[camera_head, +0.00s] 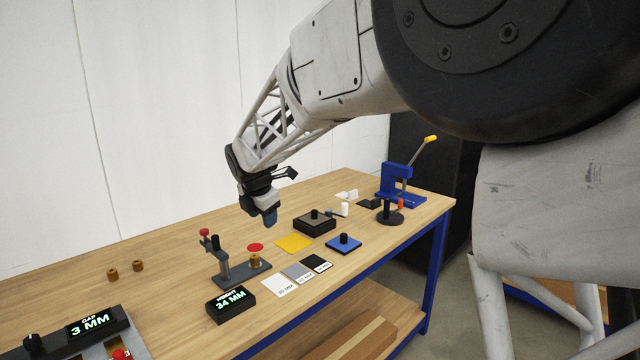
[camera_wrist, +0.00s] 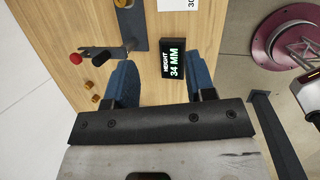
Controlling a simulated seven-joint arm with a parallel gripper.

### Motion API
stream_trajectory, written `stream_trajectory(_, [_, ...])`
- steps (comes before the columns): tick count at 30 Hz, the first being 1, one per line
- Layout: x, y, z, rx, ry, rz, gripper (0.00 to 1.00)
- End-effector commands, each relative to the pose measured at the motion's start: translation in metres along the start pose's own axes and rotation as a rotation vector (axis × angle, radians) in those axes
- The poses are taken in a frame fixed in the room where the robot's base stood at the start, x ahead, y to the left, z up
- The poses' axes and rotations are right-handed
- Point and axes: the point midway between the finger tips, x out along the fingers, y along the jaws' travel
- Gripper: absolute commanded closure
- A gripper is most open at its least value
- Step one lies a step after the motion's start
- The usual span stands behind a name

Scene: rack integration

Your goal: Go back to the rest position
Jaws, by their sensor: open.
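My gripper (camera_head: 270,220) hangs above the wooden workbench (camera_head: 190,250), pointing down, in the head view. In the wrist view its two blue fingers are spread apart with nothing between them, so my gripper (camera_wrist: 162,72) is open and empty. The height gauge (camera_head: 228,268) stands on the bench below, with a brass piece (camera_head: 255,261) on its base. A black display (camera_head: 231,303) beside it reads "HEIGHT 34 MM"; it also shows in the wrist view (camera_wrist: 173,60). My gripper is clear of all of them.
Two brass pieces (camera_head: 125,271) stand at left. A gap device (camera_head: 85,335) reading "3 MM" is at the front left. White, grey and black cards (camera_head: 298,273), a yellow mat (camera_head: 294,243), a black block (camera_head: 314,224), a blue plate (camera_head: 343,244) and a blue press (camera_head: 397,180) lie to the right.

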Motion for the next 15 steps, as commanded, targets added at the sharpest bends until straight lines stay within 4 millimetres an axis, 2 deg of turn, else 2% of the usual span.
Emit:
stream_trajectory(1, [-0.009, -0.018, 0.006, 0.065, 0.0, -0.003, 0.5])
stream_trajectory(6, [-0.032, -0.074, 0.018, 0.303, 0.005, -0.017, 0.5])
stream_trajectory(15, [-0.068, -0.173, 0.025, 0.721, 0.009, -0.042, 0.5])
